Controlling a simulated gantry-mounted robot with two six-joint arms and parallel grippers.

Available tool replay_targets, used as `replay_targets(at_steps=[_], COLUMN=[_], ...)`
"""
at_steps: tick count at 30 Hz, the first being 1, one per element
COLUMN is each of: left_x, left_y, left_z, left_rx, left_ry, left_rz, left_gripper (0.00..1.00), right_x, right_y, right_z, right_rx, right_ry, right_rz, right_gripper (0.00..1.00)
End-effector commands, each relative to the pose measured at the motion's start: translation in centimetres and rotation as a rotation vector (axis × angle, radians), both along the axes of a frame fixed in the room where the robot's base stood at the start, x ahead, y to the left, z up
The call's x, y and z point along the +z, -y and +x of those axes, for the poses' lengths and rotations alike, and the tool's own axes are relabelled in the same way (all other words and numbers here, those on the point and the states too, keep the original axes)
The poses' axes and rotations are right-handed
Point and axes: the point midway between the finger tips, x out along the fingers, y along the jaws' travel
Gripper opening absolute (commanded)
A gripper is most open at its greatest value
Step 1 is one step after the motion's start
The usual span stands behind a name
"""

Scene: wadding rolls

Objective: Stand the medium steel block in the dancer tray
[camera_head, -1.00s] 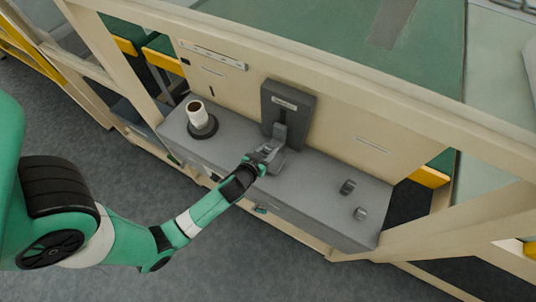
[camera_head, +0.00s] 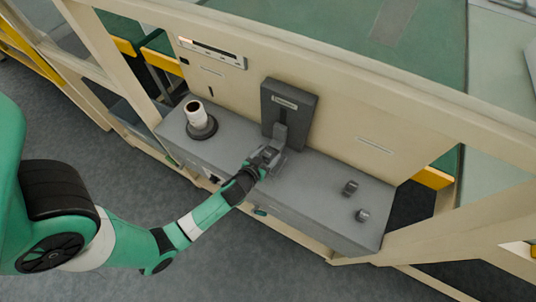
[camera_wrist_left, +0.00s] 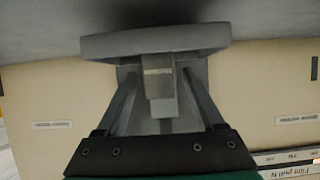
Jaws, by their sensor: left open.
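My left gripper (camera_head: 268,157) is at the front of the dark upright panel (camera_head: 286,104), over the grey bench. In the left wrist view its fingers (camera_wrist_left: 160,85) are spread, one on each side of a stepped grey piece (camera_wrist_left: 162,104) with a small pale label. Gaps show between the fingers and this piece. I cannot tell whether it is the medium steel block or part of the dancer fixture. A wide grey rounded plate (camera_wrist_left: 110,45) lies beyond the fingertips. Two small steel blocks stand on the bench at right, one farther back (camera_head: 350,188) and one nearer (camera_head: 362,215).
A white roll (camera_head: 195,112) stands on a dark round base (camera_head: 204,130) at the bench's left end. The grey bench top (camera_head: 318,180) is clear between my gripper and the small blocks. A cream wall (camera_head: 350,125) rises behind, with a display strip (camera_head: 215,54).

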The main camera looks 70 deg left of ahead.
Motion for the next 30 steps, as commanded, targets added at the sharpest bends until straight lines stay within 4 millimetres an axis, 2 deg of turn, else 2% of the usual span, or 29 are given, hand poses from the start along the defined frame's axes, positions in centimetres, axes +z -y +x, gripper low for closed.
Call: replay_targets(at_steps=[5, 8, 21, 30], left_x=[0.4, 0.8, 4.9, 5.5], left_y=[0.0, 0.7, 6.3, 6.8], left_z=[0.0, -0.8, -7.5, -8.4], left_rx=[0.000, -0.003, -0.006, 0.000], left_ry=[0.000, -0.001, -0.002, 0.001], left_rz=[0.000, 0.000, 0.000, 0.001], left_gripper=[0.70, 0.70, 0.70, 0.70], right_x=[0.5, 0.6, 1.1, 1.0], right_y=[0.0, 0.0, 0.0, 0.0], right_z=[0.0, 0.0, 0.0, 0.0], right_rx=[0.000, 0.000, 0.000, 0.000], right_ry=[0.000, 0.000, 0.000, 0.000], right_rz=[0.000, 0.000, 0.000, 0.000], right_gripper=[0.50, 0.50, 0.50, 0.50])
